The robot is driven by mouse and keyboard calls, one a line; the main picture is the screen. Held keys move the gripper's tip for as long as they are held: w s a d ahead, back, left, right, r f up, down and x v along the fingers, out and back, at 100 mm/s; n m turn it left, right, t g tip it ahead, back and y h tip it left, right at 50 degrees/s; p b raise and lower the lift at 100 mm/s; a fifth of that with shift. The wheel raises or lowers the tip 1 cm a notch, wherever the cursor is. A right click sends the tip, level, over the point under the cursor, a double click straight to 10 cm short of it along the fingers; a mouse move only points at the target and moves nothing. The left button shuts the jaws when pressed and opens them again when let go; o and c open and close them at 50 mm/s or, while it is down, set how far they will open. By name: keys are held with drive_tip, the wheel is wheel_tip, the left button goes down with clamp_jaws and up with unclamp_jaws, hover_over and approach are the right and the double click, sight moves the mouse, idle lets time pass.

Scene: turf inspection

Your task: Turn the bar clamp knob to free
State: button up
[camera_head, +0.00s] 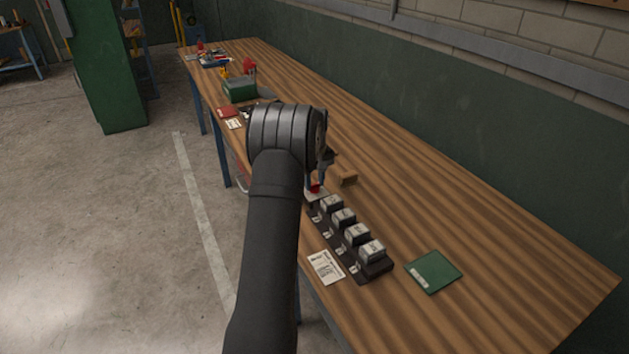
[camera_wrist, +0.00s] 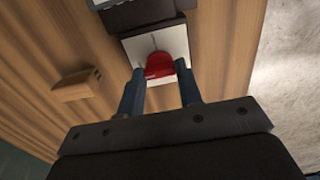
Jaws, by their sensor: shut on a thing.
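The red knob (camera_wrist: 159,65) sits on a pale square plate (camera_wrist: 147,45) in the wrist view. My gripper (camera_wrist: 161,74) is shut on the knob, with one blue finger on each side of it. Some text-like marking shows low on the knob, too blurred to read. In the head view a bit of the red knob (camera_head: 314,188) shows below my gripper (camera_head: 321,183), and my arm hides much of the rest. I cannot tell from these views which setting the knob points to.
A dark rack with several grey blocks (camera_head: 358,235) stands beside the knob, nearer the camera. A small wooden block (camera_head: 345,176) lies just right of it. A paper label (camera_head: 325,268) and a green card (camera_head: 434,271) lie on the wooden bench (camera_head: 500,262). The right side is clear.

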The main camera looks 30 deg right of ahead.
drive_tip(key=o, duration=1)
drive_tip(key=shift+c, duration=0.2)
wheel_tip(320, 180, up, 18)
drive_tip(key=shift+f, duration=0.25)
wheel_tip(320, 180, down, 18)
drive_tip(key=shift+r, duration=0.2)
idle(0.3)
drive_tip(key=shift+r, duration=0.2)
